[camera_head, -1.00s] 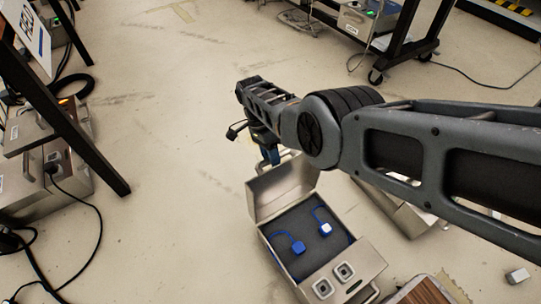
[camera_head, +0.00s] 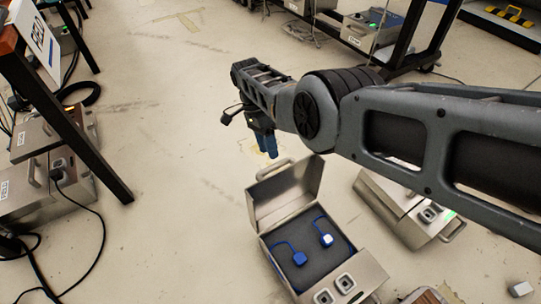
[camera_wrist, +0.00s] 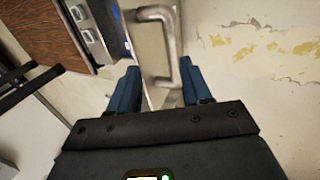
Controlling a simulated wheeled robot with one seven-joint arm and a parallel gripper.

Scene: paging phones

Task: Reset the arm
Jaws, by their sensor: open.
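My gripper (camera_head: 266,145) hangs at the end of my arm, above and just behind the open lid of a metal case. In the wrist view its two blue fingers (camera_wrist: 155,90) are apart, with nothing held between them. The open metal case (camera_head: 283,194) stands on the floor, its lid raised, with dark foam and two blue-corded plugs inside. The lid's handle (camera_wrist: 170,22) shows beyond the fingers in the wrist view. I cannot tell how far the fingers are from it.
A closed metal case (camera_head: 402,213) with a green light stands to the right, under my arm. A table leg (camera_head: 85,145) and more cases with black cables (camera_head: 98,225) are at the left. A wheeled rack (camera_head: 420,40) stands at the back. The floor left of the open case is clear.

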